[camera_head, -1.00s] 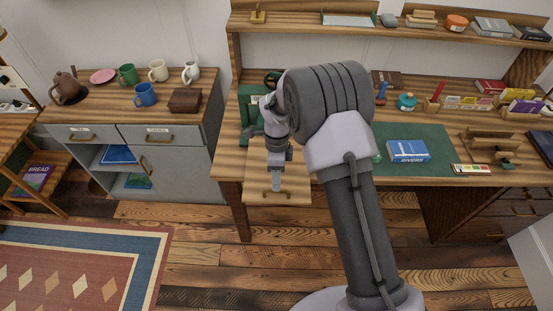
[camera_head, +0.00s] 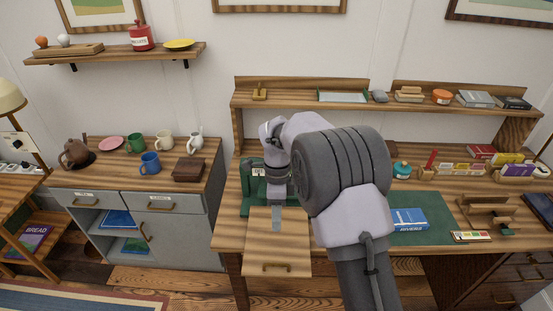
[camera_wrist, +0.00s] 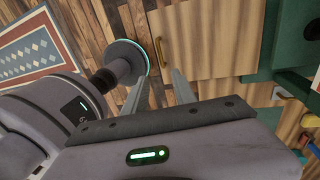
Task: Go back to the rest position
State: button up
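I cannot tell how far the drawer is pulled out.
A green box (camera_head: 251,182) stands close behind my gripper. A blue book (camera_head: 410,220) lies on the green mat (camera_head: 437,235) to the right. A grey cabinet (camera_head: 176,246) with mugs on top stands left. A desk shelf (camera_head: 290,103) runs along the back.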

jog(key=s+d+r+n+t+y+b, duration=0.2)
jog(key=s+d+r+n+t+b, duration=0.35)
jog(key=s+r, duration=0.7)
jog(key=s+d+n+t+b, duration=0.2)
jog(key=s+d+n, duration=0.2)
jog(key=s+n, duration=0.4)
jog(key=s, duration=0.6)
jog(key=shift+s+d, duration=0.2)
jog(key=shift+s, duration=0.15)
